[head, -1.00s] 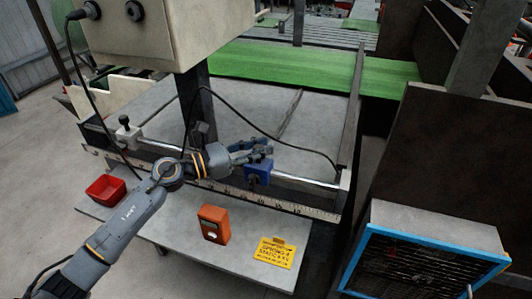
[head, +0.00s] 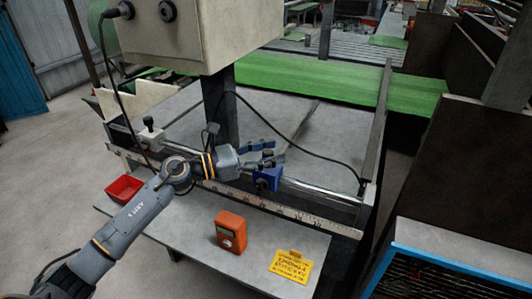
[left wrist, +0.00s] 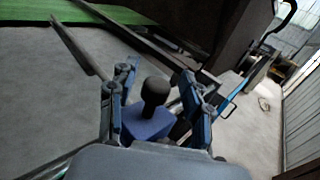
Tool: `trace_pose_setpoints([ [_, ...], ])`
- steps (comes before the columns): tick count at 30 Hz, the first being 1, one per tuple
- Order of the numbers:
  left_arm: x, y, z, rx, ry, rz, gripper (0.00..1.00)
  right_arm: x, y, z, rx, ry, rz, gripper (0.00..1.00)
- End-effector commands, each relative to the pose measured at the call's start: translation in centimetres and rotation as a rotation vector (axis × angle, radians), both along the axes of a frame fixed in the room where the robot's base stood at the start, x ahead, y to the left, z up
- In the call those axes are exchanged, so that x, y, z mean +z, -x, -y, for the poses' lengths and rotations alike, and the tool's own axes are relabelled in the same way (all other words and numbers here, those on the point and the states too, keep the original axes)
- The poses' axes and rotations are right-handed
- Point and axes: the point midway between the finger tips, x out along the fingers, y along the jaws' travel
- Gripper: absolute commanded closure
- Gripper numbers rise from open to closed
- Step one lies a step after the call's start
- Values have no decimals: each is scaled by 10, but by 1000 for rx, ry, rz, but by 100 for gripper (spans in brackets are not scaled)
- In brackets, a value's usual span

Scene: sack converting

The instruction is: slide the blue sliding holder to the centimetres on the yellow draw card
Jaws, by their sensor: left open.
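The blue sliding holder (head: 267,179) sits on the metal rail (head: 315,191) along the machine's front edge, right of the rail's middle. A ruler strip (head: 300,212) runs below the rail. My left gripper (head: 264,154) is open at the holder. In the left wrist view my left gripper (left wrist: 158,95) has a finger on each side of the holder (left wrist: 150,123) and its dark knob (left wrist: 155,90); I cannot tell whether they touch. The yellow draw card (head: 293,264) lies on the grey shelf in front; its writing is too small to read surely. My right gripper is out of view.
An orange device (head: 230,231) stands on the shelf (head: 180,219) left of the card, and a red bin (head: 124,188) is at its left end. A white block (head: 150,136) sits at the rail's left. A black cable (head: 300,126) loops over the table.

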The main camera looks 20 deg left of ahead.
Motion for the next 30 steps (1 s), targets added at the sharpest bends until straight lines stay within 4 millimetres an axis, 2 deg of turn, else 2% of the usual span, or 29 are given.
trace_pose_setpoints([
  [5,-1,9,-10,1,-2,-3,51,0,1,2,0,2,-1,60],
  [15,-2,55,-58,1,-1,-5,51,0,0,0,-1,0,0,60],
  [21,-1,75,-79,1,-1,-2,51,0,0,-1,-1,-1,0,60],
  [30,0,83,-88,-1,0,0,51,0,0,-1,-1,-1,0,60],
])
